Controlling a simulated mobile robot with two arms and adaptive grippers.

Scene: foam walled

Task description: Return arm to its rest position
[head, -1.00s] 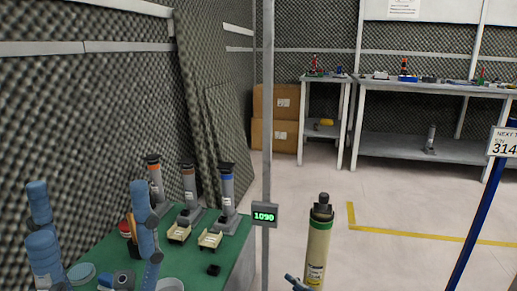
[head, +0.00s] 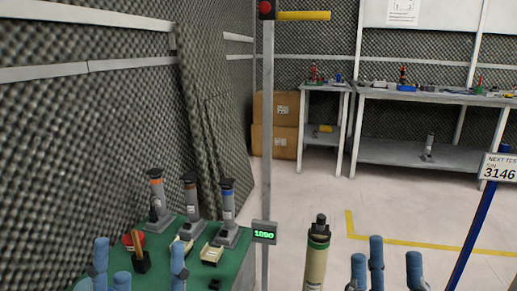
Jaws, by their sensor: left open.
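The lower parts of both arms are cut off by the bottom edge.
A grey post (head: 267,150) carries a display (head: 264,232). A tan cylinder (head: 316,262) stands near my right arm. Open floor lies beyond.

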